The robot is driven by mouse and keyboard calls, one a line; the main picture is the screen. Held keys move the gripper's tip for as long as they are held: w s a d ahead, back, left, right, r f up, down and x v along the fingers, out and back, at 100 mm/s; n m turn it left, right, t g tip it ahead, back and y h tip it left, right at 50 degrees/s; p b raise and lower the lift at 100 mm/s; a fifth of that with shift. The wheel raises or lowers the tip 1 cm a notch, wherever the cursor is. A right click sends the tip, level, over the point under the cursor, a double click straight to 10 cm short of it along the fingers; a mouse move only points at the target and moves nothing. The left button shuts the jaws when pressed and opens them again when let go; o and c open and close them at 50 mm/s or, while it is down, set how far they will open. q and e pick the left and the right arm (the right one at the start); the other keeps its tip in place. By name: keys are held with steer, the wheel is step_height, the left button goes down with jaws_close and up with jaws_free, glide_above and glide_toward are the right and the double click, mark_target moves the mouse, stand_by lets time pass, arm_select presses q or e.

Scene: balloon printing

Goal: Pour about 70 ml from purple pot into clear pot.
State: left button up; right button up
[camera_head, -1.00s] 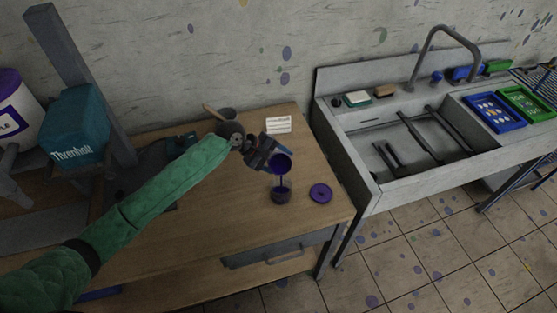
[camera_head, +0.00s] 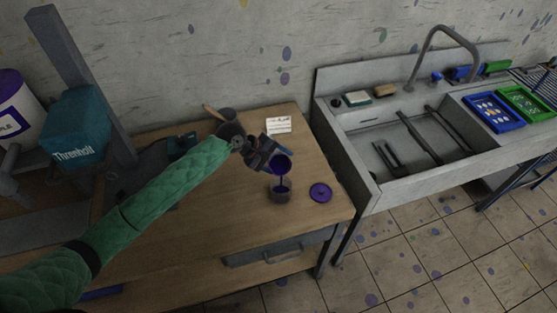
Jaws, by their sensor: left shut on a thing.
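My left gripper (camera_head: 262,155) comes in from the left and is shut on the purple pot (camera_head: 281,165). The purple pot is tilted, its open mouth turned toward the right and down. A thin dark purple stream falls from its lip into the clear pot (camera_head: 281,194). The clear pot stands upright on the wooden table just below and has dark purple liquid in it; the exact level is too small to read. My right gripper is not in view.
A round purple lid (camera_head: 320,193) lies on the table (camera_head: 220,215) right of the clear pot. A dark cup (camera_head: 228,117) with a wooden handle and a white card (camera_head: 278,124) are behind. A sink (camera_head: 420,140) stands right. The table's front is clear.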

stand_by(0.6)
arm_select(q)
steer(key=shift+r+p, duration=0.15)
steer(key=shift+p, duration=0.3)
steer(key=shift+w+n+g, duration=0.1)
steer(key=shift+n+g, duration=0.3)
steer(key=shift+g, duration=0.3)
steer(key=g, duration=0.1)
steer(key=n+g+h, duration=0.1)
steer(key=g, duration=0.1)
steer(key=shift+f+n, duration=0.25)
steer(key=shift+n, duration=0.05)
steer(key=shift+s, duration=0.2)
